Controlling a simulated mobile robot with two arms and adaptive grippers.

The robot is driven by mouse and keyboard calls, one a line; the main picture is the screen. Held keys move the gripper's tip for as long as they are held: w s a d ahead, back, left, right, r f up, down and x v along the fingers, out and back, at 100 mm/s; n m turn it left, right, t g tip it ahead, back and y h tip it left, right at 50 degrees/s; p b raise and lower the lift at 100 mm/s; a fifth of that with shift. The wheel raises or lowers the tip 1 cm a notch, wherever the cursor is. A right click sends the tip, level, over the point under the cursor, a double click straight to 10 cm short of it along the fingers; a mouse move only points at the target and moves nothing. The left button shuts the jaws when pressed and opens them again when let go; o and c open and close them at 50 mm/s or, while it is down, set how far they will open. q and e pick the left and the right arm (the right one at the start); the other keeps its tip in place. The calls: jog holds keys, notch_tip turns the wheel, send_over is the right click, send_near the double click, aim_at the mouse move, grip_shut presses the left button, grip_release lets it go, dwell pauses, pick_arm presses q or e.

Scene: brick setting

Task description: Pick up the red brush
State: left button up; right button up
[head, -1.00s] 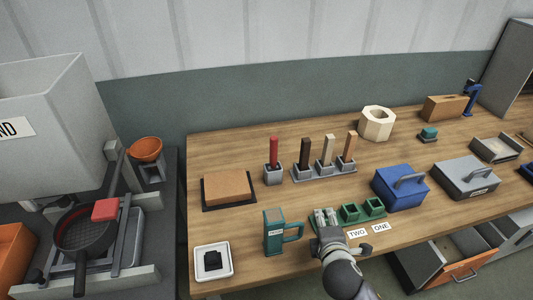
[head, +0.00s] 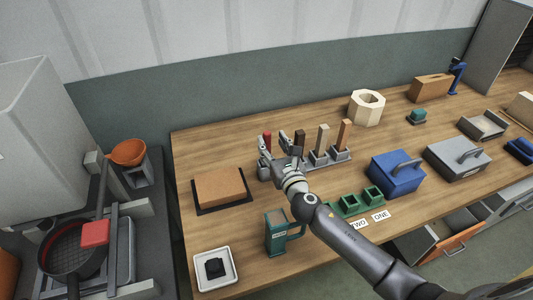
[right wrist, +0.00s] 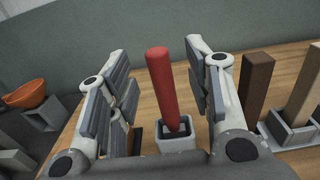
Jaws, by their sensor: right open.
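The red brush (head: 267,139) shows as an upright red handle standing in a small grey holder on the wooden table. In the right wrist view the red brush (right wrist: 161,88) stands between my open fingers, with its grey holder (right wrist: 178,137) below it. My right gripper (head: 272,142) is open around the line of the handle; in the wrist view the right gripper (right wrist: 163,95) shows a gap on both sides of the handle, and I see no contact. In the head view the gripper hides most of the holder. My left gripper is not in view.
Dark and light upright handles, such as the dark brown one (right wrist: 257,84), stand in grey holders just right of the brush. A brown block (head: 220,187) lies to the left. A teal mug (head: 277,232) and green cups (head: 372,194) are in front. A blue box (head: 397,174) stands right.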

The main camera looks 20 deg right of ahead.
aim_at(268, 138)
jog(key=w, duration=0.3)
jog(key=shift+w+a, duration=0.2)
jog(key=shift+w, duration=0.1)
jog(key=shift+w+f, duration=0.1)
jog(key=shift+w, duration=0.5)
grip_shut()
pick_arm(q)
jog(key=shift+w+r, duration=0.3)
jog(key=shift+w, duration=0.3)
